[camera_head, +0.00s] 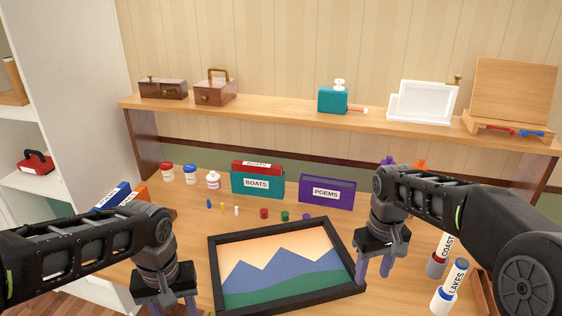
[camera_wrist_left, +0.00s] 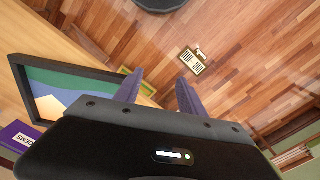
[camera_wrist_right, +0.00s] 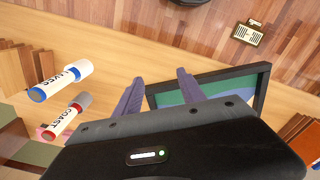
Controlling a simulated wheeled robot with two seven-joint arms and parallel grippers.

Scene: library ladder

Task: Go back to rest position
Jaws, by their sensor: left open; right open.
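My left gripper (camera_head: 172,303) is at the lower left of the head view, with its fingers apart and nothing between them. In the left wrist view its purple fingers (camera_wrist_left: 158,90) point toward the wooden floor past the table edge. My right gripper (camera_head: 375,266) hangs by the right edge of the framed mountain picture (camera_head: 285,264), open and empty. In the right wrist view its fingers (camera_wrist_right: 160,95) are apart, with the picture frame (camera_wrist_right: 262,90) beside and behind one finger. I cannot tell whether that finger touches the frame.
The BOATS box (camera_head: 257,184) and POEMS box (camera_head: 327,192) stand behind the picture. Small coloured pieces (camera_head: 264,213) lie behind the picture. A wooden shelf (camera_head: 270,111) spans the back.

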